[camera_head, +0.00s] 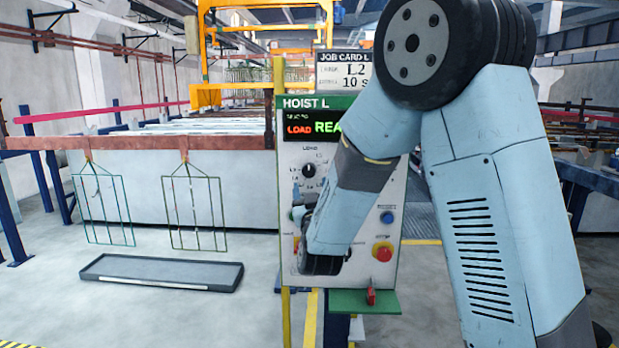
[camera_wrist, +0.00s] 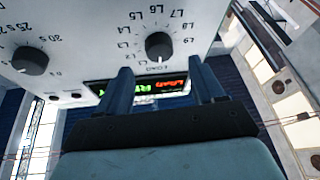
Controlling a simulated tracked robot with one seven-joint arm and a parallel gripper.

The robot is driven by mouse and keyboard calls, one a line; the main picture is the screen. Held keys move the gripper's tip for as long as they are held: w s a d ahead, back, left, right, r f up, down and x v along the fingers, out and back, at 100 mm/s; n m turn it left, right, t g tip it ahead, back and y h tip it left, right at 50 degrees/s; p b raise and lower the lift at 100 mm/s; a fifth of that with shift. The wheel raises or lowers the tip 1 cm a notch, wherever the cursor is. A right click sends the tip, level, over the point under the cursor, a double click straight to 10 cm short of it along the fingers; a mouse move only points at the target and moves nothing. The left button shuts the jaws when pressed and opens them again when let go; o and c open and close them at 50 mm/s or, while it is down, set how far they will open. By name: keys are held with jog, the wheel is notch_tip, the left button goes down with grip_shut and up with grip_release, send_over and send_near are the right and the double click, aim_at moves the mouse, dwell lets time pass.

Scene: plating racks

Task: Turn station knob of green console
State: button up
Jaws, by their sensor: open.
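The green-headed console (camera_head: 290,235), marked HOIST L, stands in front of me, partly covered by my arm. Its station knob (camera_head: 309,170) is black and round with L-labels around it, and LOAD above it. In the wrist view, which is upside down, the station knob (camera_wrist: 159,45) shows with its white mark pointing toward LOAD. My gripper (camera_wrist: 160,68) is open and empty, its fingers spread to either side of the knob's line. I cannot tell whether they reach around it. The display (camera_head: 313,126) reads LOAD and part of READY.
The job card (camera_head: 343,70) above reads L2 and 10 s. A second knob (camera_wrist: 30,60) with seconds marks is beside the station knob. A red emergency button (camera_head: 382,251) and blue button (camera_head: 387,217) are lower right. Wire racks (camera_head: 198,205) hang at left above a tray (camera_head: 160,273).

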aim_at(309, 173)
jog(key=shift+x, duration=2.75)
jog(key=c, duration=1)
